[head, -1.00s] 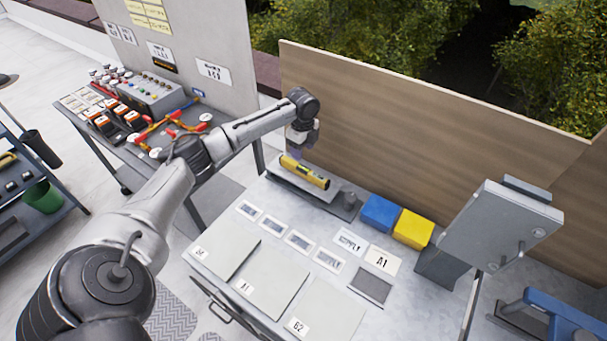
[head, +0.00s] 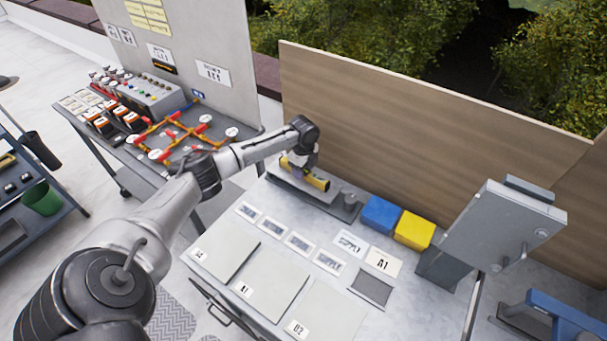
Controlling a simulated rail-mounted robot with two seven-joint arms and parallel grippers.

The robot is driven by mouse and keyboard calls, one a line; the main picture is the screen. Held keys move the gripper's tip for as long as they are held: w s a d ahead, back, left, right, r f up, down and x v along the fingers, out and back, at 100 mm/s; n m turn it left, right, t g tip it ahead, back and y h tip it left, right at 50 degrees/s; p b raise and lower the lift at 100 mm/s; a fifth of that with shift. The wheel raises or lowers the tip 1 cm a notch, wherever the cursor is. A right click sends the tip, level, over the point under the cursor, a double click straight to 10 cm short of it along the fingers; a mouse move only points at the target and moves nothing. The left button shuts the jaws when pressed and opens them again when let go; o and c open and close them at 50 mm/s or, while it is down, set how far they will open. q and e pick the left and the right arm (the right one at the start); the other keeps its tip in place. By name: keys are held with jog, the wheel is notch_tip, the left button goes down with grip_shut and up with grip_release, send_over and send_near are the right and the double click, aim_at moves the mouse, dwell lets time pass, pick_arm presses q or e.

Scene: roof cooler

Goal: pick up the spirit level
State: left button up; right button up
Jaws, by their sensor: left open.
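The yellow spirit level (head: 318,183) lies on a low grey stand (head: 325,200) at the back left of the workbench. My left gripper (head: 298,166) is right over it, pointing down, and covers its middle part. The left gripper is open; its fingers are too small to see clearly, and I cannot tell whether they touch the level. My right gripper is not in the head view.
A blue bin (head: 380,214) and a yellow bin (head: 413,229) stand right of the stand. A wooden panel (head: 400,130) rises close behind. A grey cabinet (head: 503,235) stands at the right. Flat labelled plates (head: 270,287) cover the bench front.

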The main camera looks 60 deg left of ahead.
pick_arm(q)
grip_shut()
dwell(0.5)
jog(key=shift+r, duration=0.1)
